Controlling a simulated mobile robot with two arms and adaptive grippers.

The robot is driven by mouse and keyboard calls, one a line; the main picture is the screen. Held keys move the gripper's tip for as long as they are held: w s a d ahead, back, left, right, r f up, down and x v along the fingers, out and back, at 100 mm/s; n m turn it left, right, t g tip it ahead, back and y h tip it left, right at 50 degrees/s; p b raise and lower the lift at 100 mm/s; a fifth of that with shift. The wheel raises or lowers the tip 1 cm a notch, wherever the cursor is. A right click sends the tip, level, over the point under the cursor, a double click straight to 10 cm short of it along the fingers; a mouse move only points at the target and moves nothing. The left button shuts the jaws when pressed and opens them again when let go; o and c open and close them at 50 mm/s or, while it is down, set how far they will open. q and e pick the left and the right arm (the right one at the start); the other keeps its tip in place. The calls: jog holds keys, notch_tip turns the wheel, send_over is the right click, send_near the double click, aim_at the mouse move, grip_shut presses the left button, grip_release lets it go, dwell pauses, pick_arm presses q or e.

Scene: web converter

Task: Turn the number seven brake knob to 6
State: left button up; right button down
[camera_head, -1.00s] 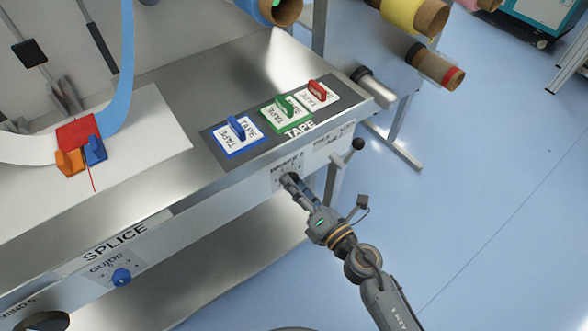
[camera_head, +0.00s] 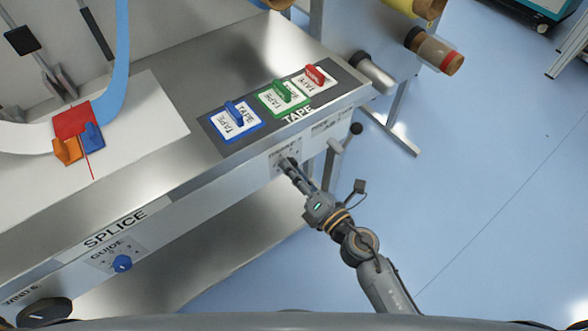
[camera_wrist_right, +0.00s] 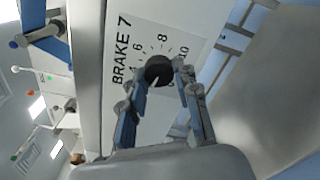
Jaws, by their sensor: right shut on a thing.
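The number seven brake knob (camera_wrist_right: 158,70) is dark and round with a pale mark. It sits on a white panel labelled BRAKE 7 (camera_wrist_right: 120,52), with 6, 8 and 10 readable around it. I cannot tell for sure which number the mark points to. My right gripper (camera_wrist_right: 157,78) is shut on the knob, one finger on either side. In the head view, my right gripper (camera_head: 287,166) reaches the panel (camera_head: 278,160) on the machine's front face and hides most of the knob. My left gripper is not in view.
Blue, green and red TAPE handles (camera_head: 282,91) stand on the metal top above the panel. A blue GUIDE knob (camera_head: 122,263) is farther left on the front. Blue floor lies open at right.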

jog(key=m+p, duration=0.3)
jog(key=m, duration=0.3)
jog(key=m+p, duration=0.3)
jog(key=m, duration=0.4)
jog(key=m+p, duration=0.3)
jog(key=m, duration=0.4)
jog(key=shift+d+r, duration=0.1)
jog(key=shift+r, duration=0.2)
jog(key=shift+m, duration=0.5)
jog(key=c, duration=1)
grip_release()
jog(key=shift+w, duration=0.1)
jog(key=v, duration=1.2)
